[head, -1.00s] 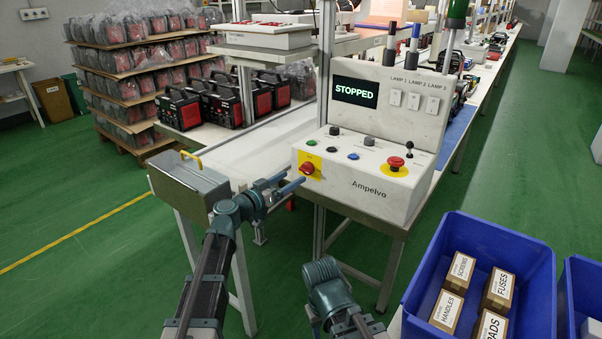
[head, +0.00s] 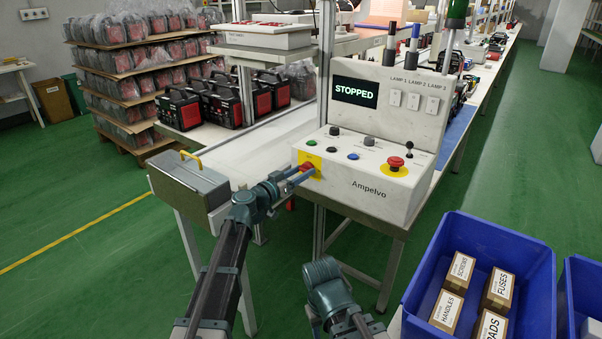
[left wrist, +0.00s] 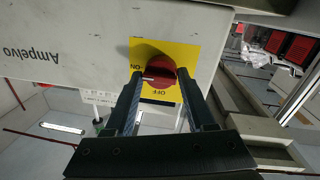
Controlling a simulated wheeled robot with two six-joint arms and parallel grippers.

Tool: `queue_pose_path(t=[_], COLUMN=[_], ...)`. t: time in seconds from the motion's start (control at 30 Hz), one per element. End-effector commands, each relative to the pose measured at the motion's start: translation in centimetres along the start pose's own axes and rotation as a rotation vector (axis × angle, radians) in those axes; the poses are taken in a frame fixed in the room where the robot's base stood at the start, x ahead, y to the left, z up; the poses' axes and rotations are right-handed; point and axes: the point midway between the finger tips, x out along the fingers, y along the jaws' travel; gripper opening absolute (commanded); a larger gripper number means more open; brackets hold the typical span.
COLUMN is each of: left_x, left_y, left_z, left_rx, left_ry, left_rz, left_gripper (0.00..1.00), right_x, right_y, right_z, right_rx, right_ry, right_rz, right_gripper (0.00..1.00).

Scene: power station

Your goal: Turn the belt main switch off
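The belt main switch is a red rotary knob (left wrist: 157,77) on a yellow plate (left wrist: 185,52) on the front of the Ampelvo control box. In the left wrist view the plate reads ON and OFF upside down, and the knob's white mark points toward the ON side. In the head view the knob (head: 307,166) is partly hidden by my fingers. My left gripper (head: 302,174) is open, its fingertips on either side of the knob; I cannot tell whether they touch it. The display (head: 356,92) reads STOPPED.
The control box (head: 385,195) also carries several buttons, a red emergency knob (head: 396,163) and a small lever (head: 409,147). A grey metal case (head: 190,187) stands left of my left arm. A blue bin (head: 535,250) with labelled boxes is at the lower right.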

Motion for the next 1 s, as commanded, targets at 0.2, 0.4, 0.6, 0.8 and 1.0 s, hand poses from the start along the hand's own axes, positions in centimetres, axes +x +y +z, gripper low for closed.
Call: queue_pose_path(t=[0.2,0.4,0.6,0.8,1.0], left_x=[0.0,0.0,0.0,0.0,-0.1], left_y=[-0.1,-0.2,-0.2,-0.3,-0.3], left_z=[0.0,0.0,0.1,0.1,0.2], left_rx=[0.0,-0.01,-0.085,-0.238,-0.427], left_ry=[0.0,0.002,0.009,0.023,0.041], left_rz=[-0.003,-0.003,-0.002,0.0,0.003], left_gripper=[0.05,0.0,0.0,0.0,0.0], right_x=[0.0,0.1,0.3,0.7,1.1], right_y=[0.0,0.0,0.0,-0.1,-0.1], right_z=[0.0,0.0,0.0,0.0,-0.1], right_rx=[0.0,0.0,0.0,0.0,0.0], right_ry=[0.0,0.0,0.0,0.0,0.0], right_rz=[0.0,0.0,0.0,0.0,0.001], right_gripper=[0.5,0.5,0.5,0.5,0.5])
